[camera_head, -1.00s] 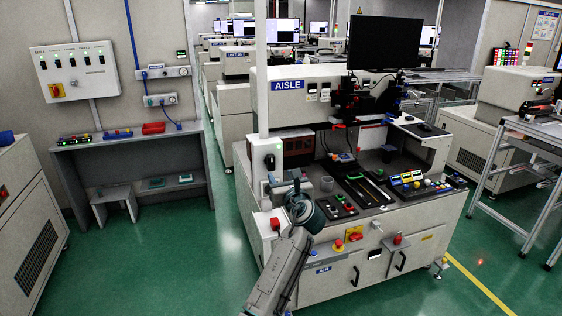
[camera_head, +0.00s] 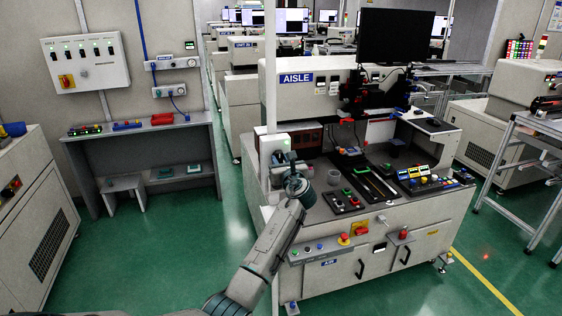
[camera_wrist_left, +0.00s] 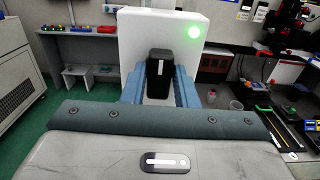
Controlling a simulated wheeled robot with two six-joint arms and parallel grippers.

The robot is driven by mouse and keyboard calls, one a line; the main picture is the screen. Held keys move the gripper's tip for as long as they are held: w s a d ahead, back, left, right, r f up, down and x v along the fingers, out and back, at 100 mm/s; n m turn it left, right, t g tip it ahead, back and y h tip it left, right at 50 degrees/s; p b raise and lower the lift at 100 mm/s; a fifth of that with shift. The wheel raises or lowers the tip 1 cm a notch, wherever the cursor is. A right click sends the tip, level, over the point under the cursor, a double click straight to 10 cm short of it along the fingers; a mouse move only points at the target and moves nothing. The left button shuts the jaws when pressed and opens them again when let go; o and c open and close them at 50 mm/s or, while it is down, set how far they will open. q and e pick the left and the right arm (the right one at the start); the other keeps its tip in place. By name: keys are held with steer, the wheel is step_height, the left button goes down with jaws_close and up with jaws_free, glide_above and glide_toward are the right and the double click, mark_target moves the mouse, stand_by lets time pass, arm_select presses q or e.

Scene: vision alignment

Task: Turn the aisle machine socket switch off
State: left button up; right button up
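The aisle machine (camera_head: 350,255) carries a blue AISLE sign (camera_head: 297,78). Its white socket box (camera_head: 273,143) is on the near-left post, partly hidden by my left gripper (camera_head: 287,165). In the left wrist view the white box (camera_wrist_left: 133,48) faces me with a lit green lamp (camera_wrist_left: 194,32). A black switch (camera_wrist_left: 159,72) with a white mark stands out from it. My left gripper (camera_wrist_left: 159,88) has its blue fingers apart, one on each side of the switch. Whether they touch it cannot be told. My right gripper is in neither view.
A wall panel with switches (camera_head: 86,62) and a grey bench (camera_head: 140,140) are on the left. A red mushroom button (camera_head: 344,239) is on the machine's front. Green floor (camera_head: 170,265) is clear between bench and machine.

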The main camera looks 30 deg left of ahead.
arm_select(q)
steer(key=c, duration=0.5)
steer(key=shift+o, duration=0.2)
steer(key=n+b, duration=0.2)
steer(key=n, duration=0.2)
steer(key=shift+a+f+b, duration=0.1)
steer(key=shift+f+b, duration=0.1)
steer(key=shift+b, duration=0.15)
steer(key=n+b, duration=0.2)
steer(key=n, duration=0.2)
steer(key=shift+s+b, duration=0.15)
steer(key=shift+b, duration=0.15)
steer(key=n+b, duration=0.8)
steer(key=n, duration=0.2)
steer(key=shift+f, duration=0.2)
